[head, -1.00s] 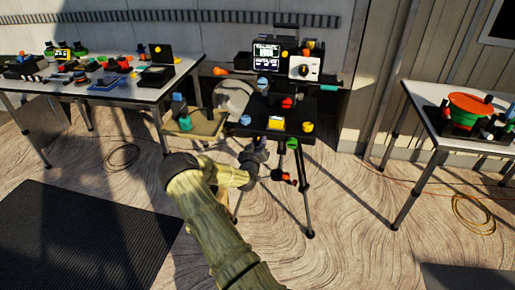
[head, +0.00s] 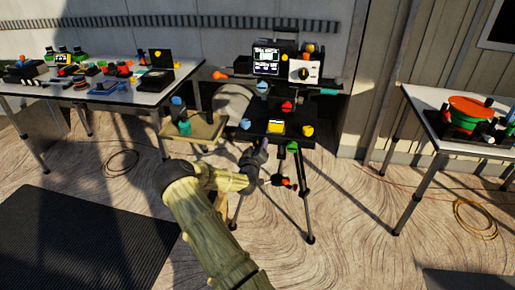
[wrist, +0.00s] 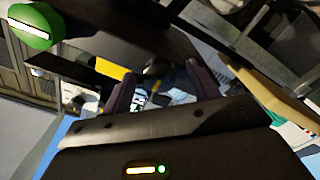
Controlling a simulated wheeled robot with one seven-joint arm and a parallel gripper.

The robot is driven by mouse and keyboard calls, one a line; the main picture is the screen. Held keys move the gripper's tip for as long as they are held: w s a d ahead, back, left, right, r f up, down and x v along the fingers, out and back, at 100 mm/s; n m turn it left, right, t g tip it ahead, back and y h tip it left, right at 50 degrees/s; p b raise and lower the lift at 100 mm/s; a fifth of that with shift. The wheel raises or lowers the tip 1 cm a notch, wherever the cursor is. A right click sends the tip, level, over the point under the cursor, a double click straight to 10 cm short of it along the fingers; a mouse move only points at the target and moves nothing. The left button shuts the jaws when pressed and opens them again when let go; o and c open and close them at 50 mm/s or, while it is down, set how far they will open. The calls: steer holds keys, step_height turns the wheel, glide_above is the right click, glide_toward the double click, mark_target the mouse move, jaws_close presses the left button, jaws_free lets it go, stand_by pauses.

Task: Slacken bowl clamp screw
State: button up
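A green knob (head: 292,146) sits under the black platform of the cart, near the top of its legs; it may be the bowl clamp screw, but I cannot tell for sure. A green round knob with a white stripe (wrist: 32,25) shows at the upper left of the wrist view, outside my fingers. My gripper (head: 264,147) is left of the green knob and apart from it, below the platform's front edge. In the wrist view my gripper (wrist: 162,85) has its two fingers apart, with nothing clearly held between them.
A red-ended handle (head: 285,182) hangs among the legs below. A tan shelf (head: 205,132) is close on the left. Tables stand at left and right; the floor in front is mostly clear.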

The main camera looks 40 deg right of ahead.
steer(key=v, duration=1.7)
steer(key=shift+a, duration=0.2)
steer(key=shift+s, duration=0.1)
